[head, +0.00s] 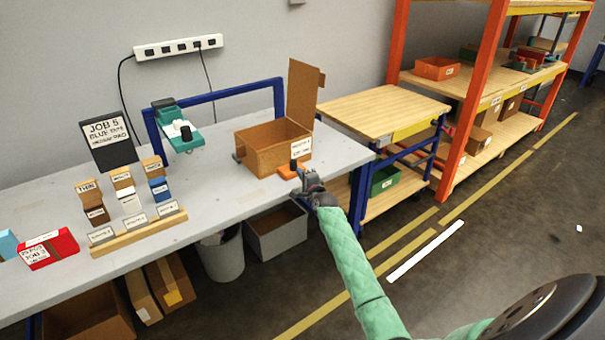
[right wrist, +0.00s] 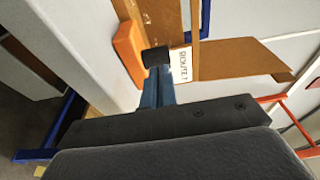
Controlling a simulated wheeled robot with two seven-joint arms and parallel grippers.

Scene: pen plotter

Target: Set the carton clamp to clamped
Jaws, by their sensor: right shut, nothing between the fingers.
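The carton clamp (head: 291,170) is an orange block with a black knob at the bench's right front, by the corner of the open brown carton (head: 262,160). In the right wrist view the orange block (right wrist: 129,52) and the black knob (right wrist: 156,56) show close up. My right gripper (head: 306,180) is shut and empty, just to the right of the clamp. In the right wrist view its fingertips (right wrist: 158,82) are right by the knob; I cannot tell whether they touch it. My left gripper is not in view.
The carton's flap (head: 304,92) stands up at its right. A teal tape dispenser (head: 178,132) stands behind to the left. A wooden rack (head: 134,228) with small boxes and a red box (head: 48,249) are on the left. A wood-topped cart (head: 385,108) stands right of the bench.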

